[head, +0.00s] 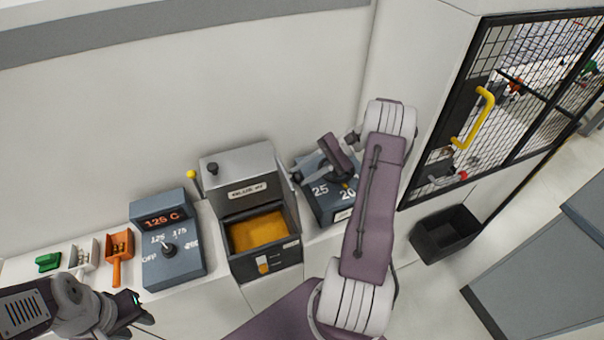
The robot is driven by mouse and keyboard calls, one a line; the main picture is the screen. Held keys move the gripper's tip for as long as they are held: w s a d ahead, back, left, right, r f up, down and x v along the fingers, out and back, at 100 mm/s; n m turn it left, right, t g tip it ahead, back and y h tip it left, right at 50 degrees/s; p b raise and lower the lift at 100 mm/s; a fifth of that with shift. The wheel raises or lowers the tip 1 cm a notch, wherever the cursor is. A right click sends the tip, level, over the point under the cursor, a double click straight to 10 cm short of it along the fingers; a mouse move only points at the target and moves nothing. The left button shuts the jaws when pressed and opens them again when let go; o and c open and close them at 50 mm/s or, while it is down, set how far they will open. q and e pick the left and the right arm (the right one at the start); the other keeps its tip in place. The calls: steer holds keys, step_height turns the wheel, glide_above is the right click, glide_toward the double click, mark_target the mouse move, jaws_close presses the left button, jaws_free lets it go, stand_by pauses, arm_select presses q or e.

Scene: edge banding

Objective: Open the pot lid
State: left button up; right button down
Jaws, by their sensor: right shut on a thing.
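The glue pot (265,262) is a dark grey box on the counter, with amber glue (257,232) showing inside. Its grey lid (240,180), with a label on its front, stands raised at the back, so the pot is open. A thin bar (284,167) runs along the lid's right side. My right gripper (296,176) reaches in from the right and is shut on this bar; the contact is small and partly hidden. My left gripper (143,309) is at lower left, away from the pot, with its fingers apart and empty.
A temperature control box (172,265) stands left of the pot, with orange (117,258), white (85,262) and green (47,262) items further left. A dial box (318,195) stands right, partly behind my arm. A black bin (445,235) and mesh door (500,110) are at right.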

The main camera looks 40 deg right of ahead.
arm_select(q)
steer(key=shift+d+f, duration=0.15)
steer(key=shift+d, duration=0.1)
arm_select(e)
steer(key=shift+s+d+f, duration=0.2)
steer(key=shift+s+f, duration=0.1)
steer(key=shift+f, duration=0.3)
steer(key=c, duration=1.1)
jaws_free()
arm_select(q)
steer(key=shift+s, duration=0.1)
arm_select(e)
steer(key=shift+o, duration=0.2)
steer(key=shift+d, duration=0.1)
arm_select(q)
steer(key=shift+d, duration=0.1)
arm_select(e)
steer(key=shift+r, duration=0.1)
